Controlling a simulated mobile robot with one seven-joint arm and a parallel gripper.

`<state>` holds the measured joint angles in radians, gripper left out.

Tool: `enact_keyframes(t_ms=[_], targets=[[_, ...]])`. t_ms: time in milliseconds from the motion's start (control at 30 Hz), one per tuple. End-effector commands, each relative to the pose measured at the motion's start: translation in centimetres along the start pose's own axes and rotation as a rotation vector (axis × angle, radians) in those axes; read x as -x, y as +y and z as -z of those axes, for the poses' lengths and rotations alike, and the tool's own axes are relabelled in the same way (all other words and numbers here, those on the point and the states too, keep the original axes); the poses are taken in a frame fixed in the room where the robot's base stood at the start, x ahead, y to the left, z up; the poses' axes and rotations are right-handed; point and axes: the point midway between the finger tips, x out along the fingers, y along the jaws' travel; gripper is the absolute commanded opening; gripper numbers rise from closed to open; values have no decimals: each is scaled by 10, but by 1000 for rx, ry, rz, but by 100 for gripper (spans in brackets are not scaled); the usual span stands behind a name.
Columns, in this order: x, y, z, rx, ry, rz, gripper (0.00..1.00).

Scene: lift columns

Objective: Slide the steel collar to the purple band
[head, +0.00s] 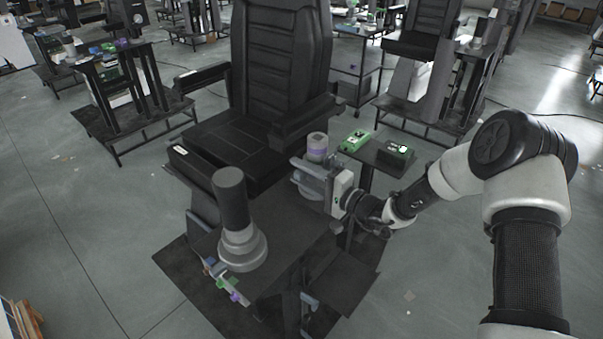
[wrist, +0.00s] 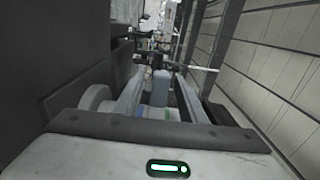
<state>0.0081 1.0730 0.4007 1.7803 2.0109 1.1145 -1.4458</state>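A pale upright column with a purple band (head: 317,154) stands at the chair's right armrest in the head view. A steel collar (head: 306,188) shows low around it, below the band and partly hidden by my gripper (head: 312,172). My gripper reaches in from the right at collar height. In the wrist view my gripper (wrist: 159,72) has its two fingers apart, with a narrow blue-grey upright piece (wrist: 161,88) between them and gaps showing on both sides. A pale round part (wrist: 95,97) lies outside the left finger. I cannot tell whether the fingers touch the collar.
A black cylinder (head: 231,198) in a grey stepped base (head: 242,248) stands on the dark platform's front left. The black chair (head: 278,75) is close behind. Open floor lies to the right.

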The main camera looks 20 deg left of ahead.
Motion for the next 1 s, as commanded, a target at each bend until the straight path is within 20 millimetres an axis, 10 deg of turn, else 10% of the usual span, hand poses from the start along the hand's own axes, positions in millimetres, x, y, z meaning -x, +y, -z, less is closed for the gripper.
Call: enact_keyframes(t_ms=[333, 1000], targets=[[0, 0, 0, 0, 0, 0, 0], [0, -42, 0, 1, 1, 3, 0]])
